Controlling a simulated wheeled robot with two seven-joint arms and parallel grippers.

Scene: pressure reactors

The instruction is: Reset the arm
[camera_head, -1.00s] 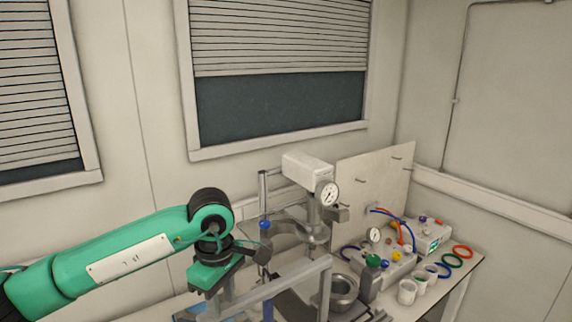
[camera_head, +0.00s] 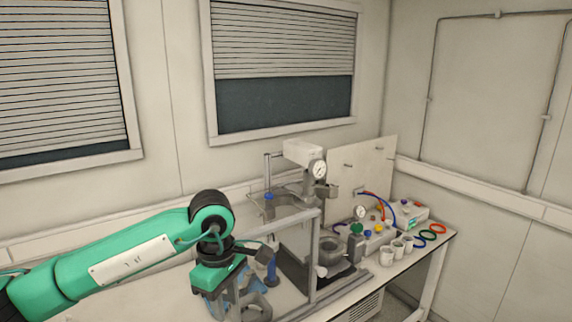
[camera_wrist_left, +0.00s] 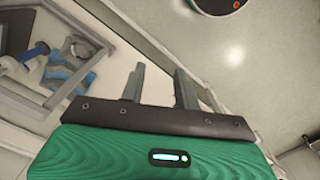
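My left arm (camera_head: 130,255) is green and reaches in from the left in the head view. Its gripper (camera_head: 232,300) points down over the left part of the bench, in front of the reactor stand. In the left wrist view the two grey fingers of the left gripper (camera_wrist_left: 160,82) stand apart with nothing between them. My right gripper shows in neither view.
A control box (camera_head: 408,213), white cups (camera_head: 387,257) and coloured rings (camera_head: 438,228) are at the right. Blue items (camera_wrist_left: 70,70) lie left of the fingers in the wrist view.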

